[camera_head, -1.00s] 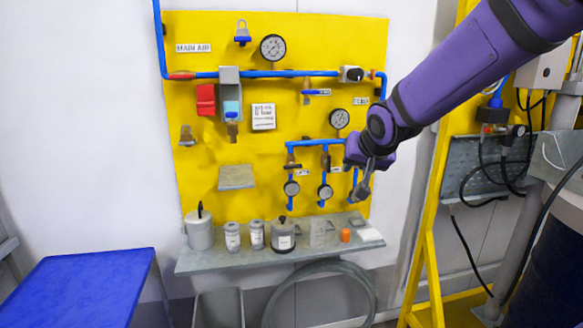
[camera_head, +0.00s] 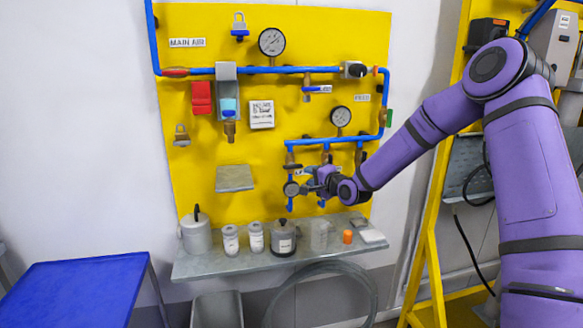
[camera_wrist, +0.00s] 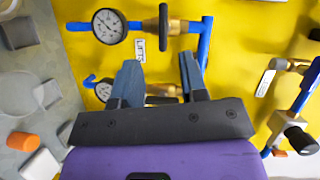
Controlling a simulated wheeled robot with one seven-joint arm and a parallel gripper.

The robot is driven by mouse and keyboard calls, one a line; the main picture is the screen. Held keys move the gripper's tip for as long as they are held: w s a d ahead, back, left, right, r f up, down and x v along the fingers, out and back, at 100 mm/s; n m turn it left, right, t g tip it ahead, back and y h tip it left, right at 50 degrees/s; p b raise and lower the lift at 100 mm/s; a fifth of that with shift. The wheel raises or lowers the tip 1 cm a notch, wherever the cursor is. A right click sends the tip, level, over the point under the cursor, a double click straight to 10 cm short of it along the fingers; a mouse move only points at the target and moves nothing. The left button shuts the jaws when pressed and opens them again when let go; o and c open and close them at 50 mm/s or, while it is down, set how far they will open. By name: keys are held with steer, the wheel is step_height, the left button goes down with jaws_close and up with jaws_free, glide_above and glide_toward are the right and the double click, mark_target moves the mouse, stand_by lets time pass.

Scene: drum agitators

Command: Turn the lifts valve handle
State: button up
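The LIFTS label (camera_wrist: 138,50) shows in the wrist view, beside the branch with a dark, narrow valve handle (camera_wrist: 163,27) on a brass body. This handle lies across its branch, just beyond my fingertips and apart from them. In the head view the same handle (camera_head: 292,166) is on the leftmost of three branches under the blue pipe. My gripper (camera_wrist: 160,58) is open, with its two blue-grey fingers apart and nothing between them. In the head view my gripper (camera_head: 312,183) is in front of the lower branches and hides parts of the middle and right ones.
A pressure gauge (camera_wrist: 109,26) sits on the same branch as the handle. A second valve (camera_wrist: 160,100) is partly hidden behind my fingers. A grey shelf (camera_head: 210,267) with jars and small items lies below. A yellow frame (camera_head: 428,225) stands at right.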

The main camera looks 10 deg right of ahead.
mark_target(295, 168)
steer(key=shift+m+t, duration=0.6)
steer(key=shift+m, duration=0.3)
steer(key=x, duration=0.8)
steer(key=d+f+x, duration=0.1)
steer(key=x, duration=0.3)
steer(key=shift+w, duration=0.3)
steer(key=shift+r, duration=0.1)
jaws_close()
